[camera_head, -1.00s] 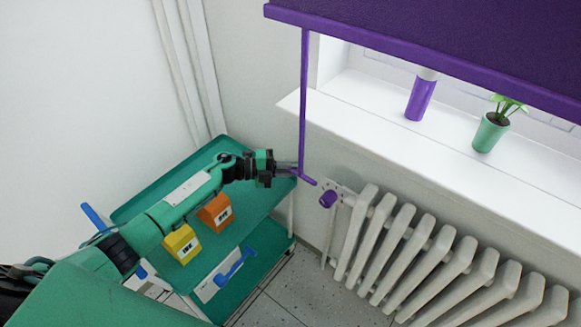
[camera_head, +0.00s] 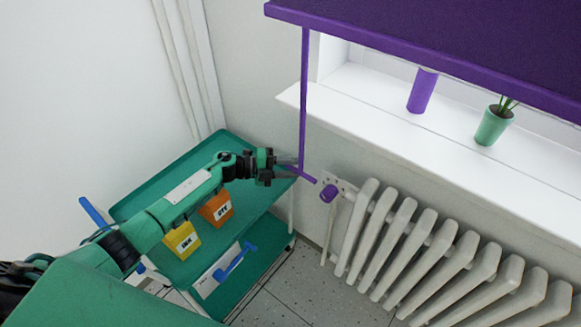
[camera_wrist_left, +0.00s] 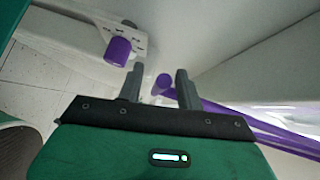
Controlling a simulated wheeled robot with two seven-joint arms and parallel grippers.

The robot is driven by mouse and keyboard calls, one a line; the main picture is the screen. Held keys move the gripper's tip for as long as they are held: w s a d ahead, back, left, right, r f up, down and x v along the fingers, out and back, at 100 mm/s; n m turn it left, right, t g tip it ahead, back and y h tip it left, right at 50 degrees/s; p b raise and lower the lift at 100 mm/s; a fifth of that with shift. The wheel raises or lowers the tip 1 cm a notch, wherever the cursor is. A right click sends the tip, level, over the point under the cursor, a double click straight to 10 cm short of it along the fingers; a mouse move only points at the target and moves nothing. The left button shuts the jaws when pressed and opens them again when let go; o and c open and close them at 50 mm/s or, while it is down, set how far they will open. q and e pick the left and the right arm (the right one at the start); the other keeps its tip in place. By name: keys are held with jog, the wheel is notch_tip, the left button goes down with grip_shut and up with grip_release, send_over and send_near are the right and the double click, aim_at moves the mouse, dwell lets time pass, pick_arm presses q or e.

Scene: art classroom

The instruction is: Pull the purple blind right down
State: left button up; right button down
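The purple blind (camera_head: 450,35) hangs across the upper part of the window, its bottom bar above the sill. A thin purple crank rod (camera_head: 304,100) hangs from its left end and bends into a crank at the bottom. My left gripper (camera_head: 287,168) is at the crank handle (camera_head: 292,169). In the left wrist view, the handle's end (camera_wrist_left: 163,83) lies between the two spread fingers (camera_wrist_left: 160,85), with narrow gaps seeming to show on both sides. The rod (camera_wrist_left: 255,130) runs off to the right there. My right gripper is not in view.
A white radiator (camera_head: 430,250) with a purple valve knob (camera_head: 329,193) stands right of the crank. A green trolley (camera_head: 150,190) with yellow (camera_head: 182,240) and orange (camera_head: 216,208) boxes is under my left arm. A purple bottle (camera_head: 422,92) and potted plant (camera_head: 492,126) stand on the sill (camera_head: 390,125).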

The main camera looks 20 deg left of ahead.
pick_arm(q)
jog(key=shift+a+r, duration=0.1)
